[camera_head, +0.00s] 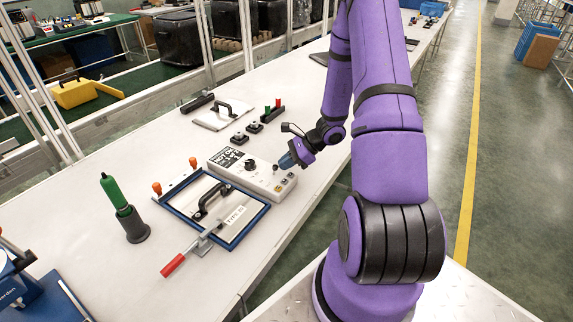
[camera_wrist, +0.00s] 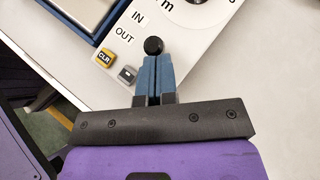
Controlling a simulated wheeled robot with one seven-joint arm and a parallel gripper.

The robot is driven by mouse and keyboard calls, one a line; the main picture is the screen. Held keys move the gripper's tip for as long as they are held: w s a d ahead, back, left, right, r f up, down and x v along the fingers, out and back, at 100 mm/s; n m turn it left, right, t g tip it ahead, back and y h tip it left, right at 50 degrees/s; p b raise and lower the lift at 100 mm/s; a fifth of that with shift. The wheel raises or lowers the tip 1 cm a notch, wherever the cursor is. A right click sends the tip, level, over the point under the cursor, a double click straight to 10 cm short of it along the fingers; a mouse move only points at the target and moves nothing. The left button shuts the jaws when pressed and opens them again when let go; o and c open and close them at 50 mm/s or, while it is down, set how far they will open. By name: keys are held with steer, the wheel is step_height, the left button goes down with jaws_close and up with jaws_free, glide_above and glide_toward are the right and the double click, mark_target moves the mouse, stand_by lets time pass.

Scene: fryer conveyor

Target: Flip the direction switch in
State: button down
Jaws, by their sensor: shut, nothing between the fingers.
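The direction switch (camera_wrist: 153,46) is a small lever with a round black knob on a white control box (camera_head: 225,160). In the wrist view, the words IN and OUT are printed to the left of the knob. My gripper (camera_wrist: 153,62) is shut, its blue fingers together, with the tips right at the knob. I cannot tell whether they touch it. The fingers hide the lever's base. In the head view my gripper (camera_head: 284,162) is at the right part of the box, and the knob (camera_head: 275,168) shows just beside it.
The box also has a black dial (camera_head: 251,164), a yellow CLR button (camera_wrist: 104,58) and a grey button (camera_wrist: 127,74). A blue-framed plate (camera_head: 262,213) with a black handle lies in front of the box. A green-handled tool (camera_head: 114,190) stands at the left. The table's right edge is clear.

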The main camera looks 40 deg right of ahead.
steer(key=shift+w+a+r+m+g+h, duration=0.2)
steer(key=shift+w+g, duration=0.15)
steer(key=shift+g, duration=0.25)
steer(key=shift+w+a+r+m+g+h, duration=0.1)
steer(key=shift+w+r+g+h, duration=0.15)
steer(key=shift+g, duration=0.35)
steer(key=shift+w, duration=0.25)
steer(key=shift+r, duration=0.15)
steer(key=shift+r, duration=0.6)
